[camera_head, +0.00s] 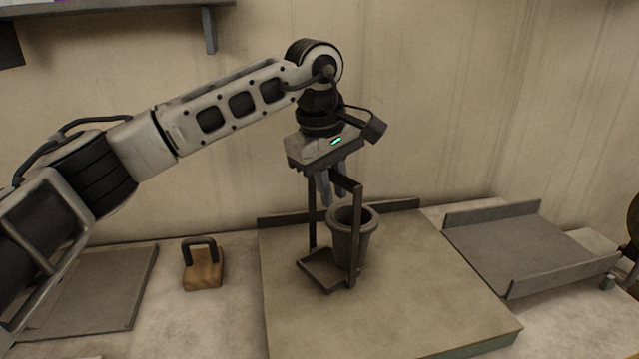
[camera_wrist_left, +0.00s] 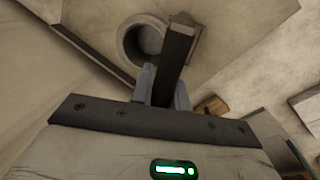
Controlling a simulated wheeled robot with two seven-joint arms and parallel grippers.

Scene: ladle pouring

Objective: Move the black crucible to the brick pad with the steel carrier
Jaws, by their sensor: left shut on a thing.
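The dark grey crucible (camera_head: 366,224) stands upright, open and apparently empty, on a broad beige slab (camera_head: 430,300). My left gripper (camera_head: 329,190) is shut on the top bar of the steel carrier, a dark frame with two uprights and a flat foot (camera_head: 325,268). The carrier hangs upright beside the crucible; one upright crosses in front of it, and the foot is to its front left. I cannot tell whether they touch. In the left wrist view the carrier's bar (camera_wrist_left: 174,62) runs between the fingers, with the crucible (camera_wrist_left: 131,42) just left of it. No surface is clearly made of bricks.
A grey tray with raised side rails (camera_head: 525,248) lies to the right. A wooden block with a black handle (camera_head: 203,270) stands left of the slab, and a flat grey plate (camera_head: 95,290) lies further left. A low dark strip runs along the slab's back edge, near the wall.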

